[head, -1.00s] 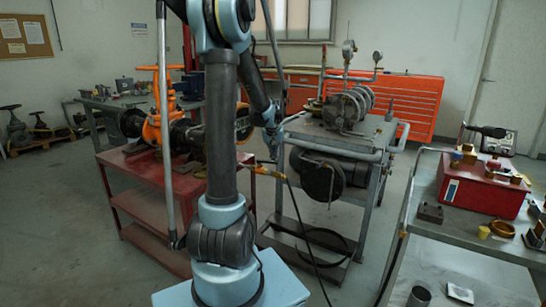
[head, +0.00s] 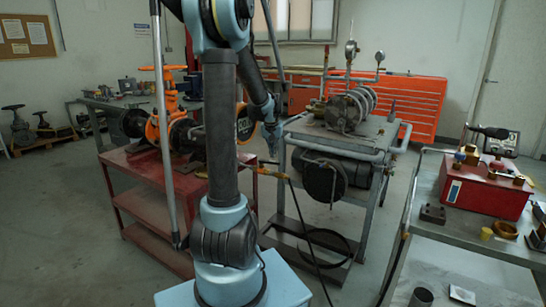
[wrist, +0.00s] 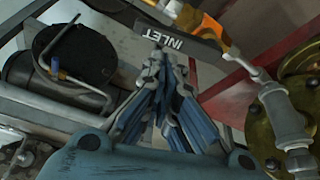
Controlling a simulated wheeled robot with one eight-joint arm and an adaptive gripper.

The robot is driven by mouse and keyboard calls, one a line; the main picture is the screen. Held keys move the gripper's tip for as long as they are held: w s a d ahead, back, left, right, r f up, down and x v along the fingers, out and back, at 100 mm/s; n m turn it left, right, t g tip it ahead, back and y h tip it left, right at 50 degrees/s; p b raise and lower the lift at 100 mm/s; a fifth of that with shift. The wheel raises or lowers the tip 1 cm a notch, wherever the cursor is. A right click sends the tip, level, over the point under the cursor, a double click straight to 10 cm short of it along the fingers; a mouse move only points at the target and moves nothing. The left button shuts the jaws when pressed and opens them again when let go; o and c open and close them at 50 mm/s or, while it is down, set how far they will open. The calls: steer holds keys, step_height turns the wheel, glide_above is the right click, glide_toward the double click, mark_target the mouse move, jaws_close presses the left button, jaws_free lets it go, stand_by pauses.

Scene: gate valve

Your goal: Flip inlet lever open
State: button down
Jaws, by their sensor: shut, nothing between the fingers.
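My gripper (wrist: 153,65) is shut and empty in the wrist view, its blue-and-grey fingers together. Its tips are close to a dark bar marked INLET (wrist: 160,38); I cannot tell whether they touch it. An orange-yellow fitting (wrist: 218,32) lies just right of the bar, with a grey metal hose end (wrist: 283,118) below it. In the head view my gripper (head: 273,153) is just above the yellow fitting (head: 268,173), between the red bench and the grey cart. The INLET marking cannot be read there. An orange gate valve (head: 162,115) stands on the red bench.
The red bench (head: 150,168) is left of my arm. The grey cart (head: 300,124) with a pump and gauges stands right of the gripper. A black hose (head: 305,240) hangs from the fitting. A tool trolley (head: 450,225) is at the right. The floor between cart and trolley is clear.

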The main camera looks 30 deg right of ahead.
steer(key=v, duration=0.9)
steer(key=shift+r, duration=0.1)
stand_by(0.3)
